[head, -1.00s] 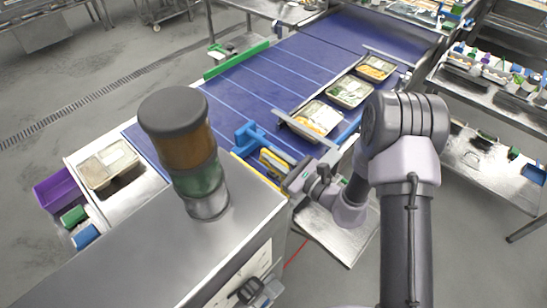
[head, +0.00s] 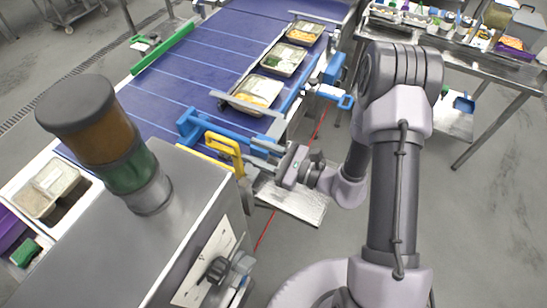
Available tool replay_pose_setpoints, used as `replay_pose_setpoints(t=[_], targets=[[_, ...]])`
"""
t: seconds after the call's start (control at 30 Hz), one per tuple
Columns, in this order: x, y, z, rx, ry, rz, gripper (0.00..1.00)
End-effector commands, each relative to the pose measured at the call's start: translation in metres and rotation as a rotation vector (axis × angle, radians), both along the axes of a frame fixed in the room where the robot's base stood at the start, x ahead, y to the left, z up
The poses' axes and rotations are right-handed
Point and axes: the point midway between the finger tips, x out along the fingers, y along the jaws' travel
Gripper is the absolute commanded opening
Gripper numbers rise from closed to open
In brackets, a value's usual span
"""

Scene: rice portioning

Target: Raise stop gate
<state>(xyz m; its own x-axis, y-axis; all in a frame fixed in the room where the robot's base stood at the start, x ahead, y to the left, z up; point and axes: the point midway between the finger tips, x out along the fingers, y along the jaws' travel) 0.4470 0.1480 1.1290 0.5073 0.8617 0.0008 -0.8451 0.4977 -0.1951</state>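A yellow handle (head: 226,150) stands as an upright loop at the near end of the blue conveyor. It is beside a blue lever-like part (head: 200,128). A grey bar (head: 247,106) crosses the belt edge in front of the nearest food tray (head: 258,90); I cannot tell which of these parts make up the stop gate. My gripper (head: 256,156) points left at the right side of the yellow handle. Its two grey fingers look apart, with their tips close to the handle. Whether they touch it is unclear.
Two more filled trays (head: 284,58) (head: 304,33) lie farther up the belt (head: 190,70). A steel cabinet with a signal lamp (head: 105,140) stands at the lower left. A blue handle (head: 335,95) juts out at the belt's right side.

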Motion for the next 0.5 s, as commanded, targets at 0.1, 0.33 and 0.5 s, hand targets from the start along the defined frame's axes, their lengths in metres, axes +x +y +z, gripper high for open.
replay_pose_setpoints(t=[0.1,0.33,0.5], targets=[[-0.014,-0.027,0.0,0.001,0.001,-0.006,0.36],[-0.03,-0.05,0.0,0.001,0.0,0.0,0.36],[-0.03,-0.051,0.0,0.0,-0.001,0.001,0.36]])
